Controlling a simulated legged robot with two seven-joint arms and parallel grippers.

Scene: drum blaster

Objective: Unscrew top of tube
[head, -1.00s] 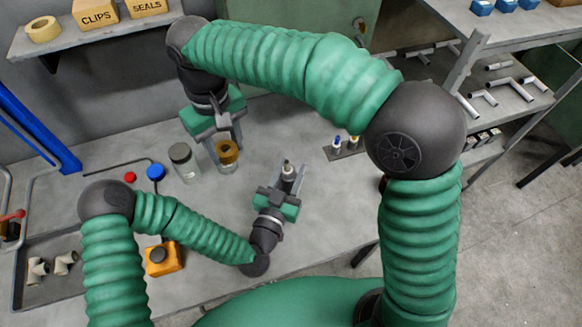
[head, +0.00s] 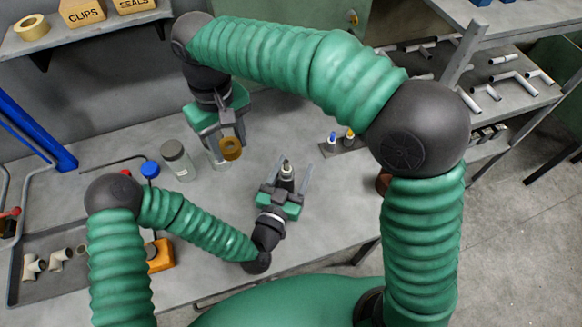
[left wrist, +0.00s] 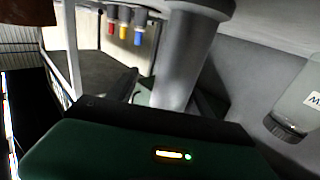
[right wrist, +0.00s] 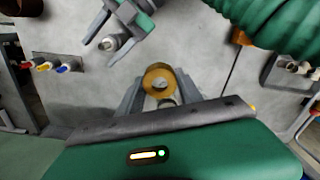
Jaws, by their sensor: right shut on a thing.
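A dark grey tube (head: 287,172) with a narrow tip stands at the middle of the bench. It is large and close in the left wrist view (left wrist: 183,60). My left gripper (head: 291,174) is open, with its fingers spread on either side of the tube. My right gripper (head: 229,138) is shut on a brown ring-shaped piece (head: 231,149), held up in the air behind the tube.
A grey-lidded jar (head: 178,160) stands left of the right gripper. A small rack (head: 345,148) with coloured-tipped pieces stands to the right. A blue knob (head: 150,169), a tray of fittings (head: 70,285) and an orange box (head: 160,255) are at the left.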

